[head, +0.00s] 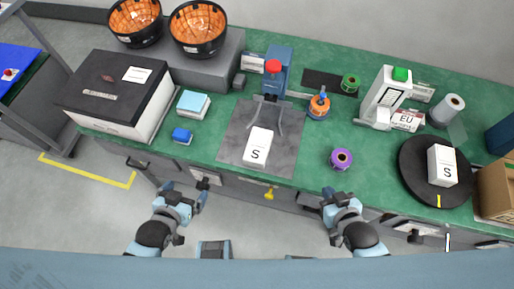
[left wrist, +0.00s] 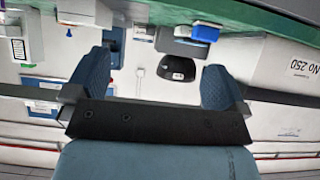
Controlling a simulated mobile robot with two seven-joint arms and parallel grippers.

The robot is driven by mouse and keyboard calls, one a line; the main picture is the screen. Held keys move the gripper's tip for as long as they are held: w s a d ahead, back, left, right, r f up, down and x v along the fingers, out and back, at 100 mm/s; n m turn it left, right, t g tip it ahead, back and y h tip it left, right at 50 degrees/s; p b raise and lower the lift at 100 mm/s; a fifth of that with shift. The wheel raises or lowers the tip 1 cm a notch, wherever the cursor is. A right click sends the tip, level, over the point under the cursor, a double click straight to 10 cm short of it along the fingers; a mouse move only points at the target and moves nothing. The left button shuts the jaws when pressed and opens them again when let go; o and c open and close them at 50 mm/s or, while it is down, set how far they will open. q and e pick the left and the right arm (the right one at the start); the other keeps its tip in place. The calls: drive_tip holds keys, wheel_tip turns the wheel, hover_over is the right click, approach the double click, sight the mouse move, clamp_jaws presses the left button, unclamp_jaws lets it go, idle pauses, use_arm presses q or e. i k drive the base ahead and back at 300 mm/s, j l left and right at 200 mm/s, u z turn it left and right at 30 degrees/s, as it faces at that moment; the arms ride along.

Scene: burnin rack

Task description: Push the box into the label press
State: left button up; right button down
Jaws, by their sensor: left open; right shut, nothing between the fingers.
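A white box marked S (head: 258,147) lies on a dark grey mat (head: 233,145) on the green bench. Behind it stands a blue press-like device with a red knob (head: 273,67), its two thin guide arms reaching toward the box; a gap separates box and device. A white machine with a green top (head: 386,95) stands further right; I cannot tell which is the label press. My left gripper (head: 185,192) is open and empty at the bench's front edge, left of the box; its fingers show in the left wrist view (left wrist: 155,88). My right gripper (head: 329,194) is shut and empty, right of the box.
Another white S box (head: 442,166) sits on a black turntable (head: 417,184). A purple roll (head: 341,159) and an orange roll (head: 319,105) stand right of the mat. The mat's front is clear.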

sight(255, 155)
drive_tip(key=k+j, duration=0.1)
drive_tip(key=j, duration=0.3)
drive_tip(key=k+j, duration=0.15)
drive_tip(key=j, duration=0.25)
drive_tip(key=k+j, duration=0.1)
drive_tip(key=j, duration=0.3)
drive_tip(key=k+j, duration=0.1)
drive_tip(key=j, duration=0.3)
drive_tip(key=k+j, duration=0.1)
drive_tip(key=j, duration=0.3)
